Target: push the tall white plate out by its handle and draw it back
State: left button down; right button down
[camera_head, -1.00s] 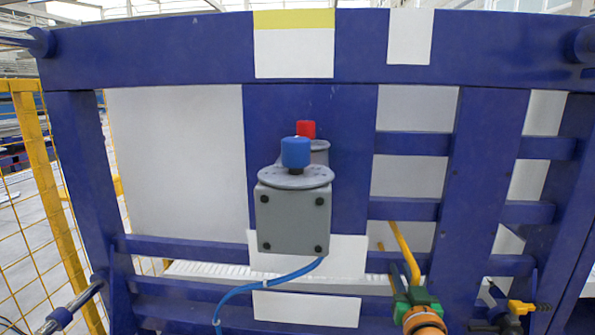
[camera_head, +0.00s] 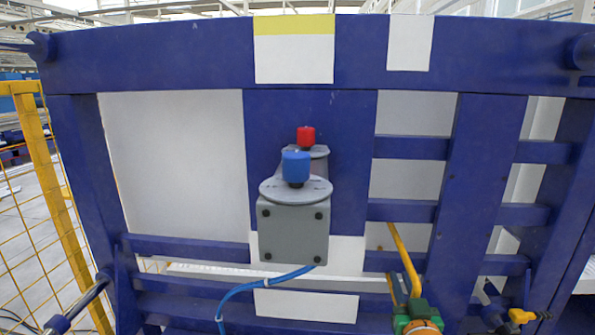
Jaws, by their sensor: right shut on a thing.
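A tall white plate (camera_head: 175,165) stands behind the blue frame. It shows in the left opening and, between the bars, right of the central blue post (camera_head: 350,150). I cannot tell whether these are one sheet. A bent yellow bar (camera_head: 402,252) crosses the lower bars right of centre. It may be the handle. My right gripper (camera_head: 415,312) appears to be the green and orange part at the bar's lower end, cut by the bottom edge. It is shut on what looks like the yellow bar. The grip is mostly hidden. My left gripper is not in view.
A grey box (camera_head: 293,230) with blue (camera_head: 295,166) and red (camera_head: 306,137) caps projects at the centre. A blue cable (camera_head: 245,288) runs from it to the lower left. Yellow mesh fencing (camera_head: 45,180) stands at the left.

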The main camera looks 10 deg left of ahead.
jog(key=shift+s+f+p, duration=0.1)
jog(key=shift+s+p, duration=0.2)
jog(key=shift+s, duration=0.05)
dwell(0.6)
jog(key=shift+s, duration=0.2)
dwell(0.4)
jog(key=c, duration=0.6)
grip_release()
jog(key=shift+o, duration=0.2)
jog(key=shift+s+r+p, duration=0.15)
jog(key=shift+r+p, duration=0.05)
jog(key=shift+p, duration=0.25)
jog(key=s+p, duration=0.5)
jog(key=s, duration=0.2)
jog(key=shift+s+d+f, duration=0.15)
jog(key=shift+s, duration=0.2)
